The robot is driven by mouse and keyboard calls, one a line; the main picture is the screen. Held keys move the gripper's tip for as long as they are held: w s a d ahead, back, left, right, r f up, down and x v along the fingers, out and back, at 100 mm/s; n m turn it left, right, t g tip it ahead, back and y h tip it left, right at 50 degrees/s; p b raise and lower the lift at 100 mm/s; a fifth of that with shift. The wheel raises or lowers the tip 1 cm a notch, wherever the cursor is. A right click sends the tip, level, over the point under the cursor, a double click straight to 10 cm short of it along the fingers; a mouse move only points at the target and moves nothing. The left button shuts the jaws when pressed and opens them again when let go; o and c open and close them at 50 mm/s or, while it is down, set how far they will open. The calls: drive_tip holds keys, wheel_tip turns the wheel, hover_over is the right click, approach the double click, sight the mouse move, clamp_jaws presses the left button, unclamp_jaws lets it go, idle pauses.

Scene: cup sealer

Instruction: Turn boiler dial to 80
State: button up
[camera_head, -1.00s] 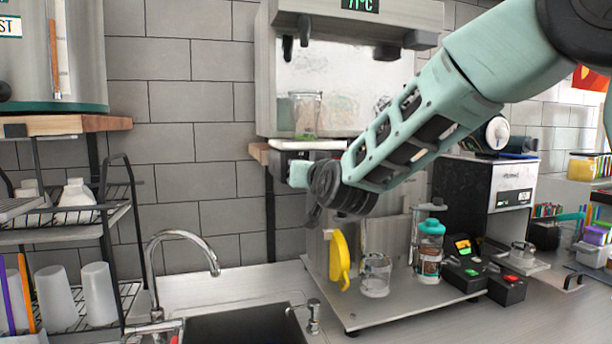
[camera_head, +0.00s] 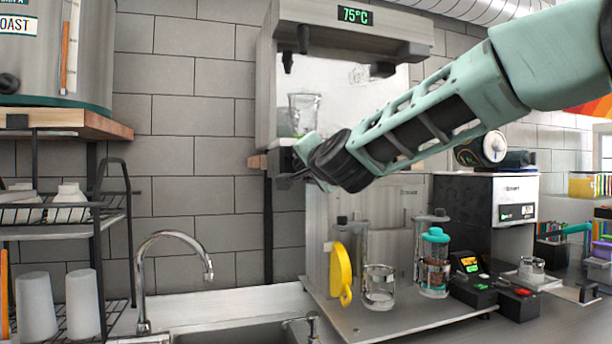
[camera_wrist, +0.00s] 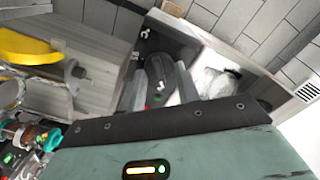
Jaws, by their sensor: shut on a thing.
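The steel boiler (camera_head: 268,95) hangs on the tiled wall. Its green display (camera_head: 355,15) reads 75°C. My gripper (camera_head: 288,176) is at the boiler's lower left, by the dark underside unit below the glass jar. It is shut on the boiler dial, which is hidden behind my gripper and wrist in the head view.
A tap (camera_head: 165,240) and sink are at lower left. A dish rack (camera_head: 68,225) stands at far left.

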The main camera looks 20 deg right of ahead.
drive_tip(key=shift+f+m+b, duration=0.1)
drive_tip(key=shift+m+b, duration=0.3)
drive_tip(key=shift+m, duration=0.2)
drive_tip(key=o, duration=0.9)
drive_tip(key=shift+o, duration=0.2)
drive_tip(key=s+p, duration=0.7)
drive_tip(key=s, duration=1)
drive_tip(key=shift+s+p, duration=0.2)
drive_tip(key=shift+p, duration=0.15)
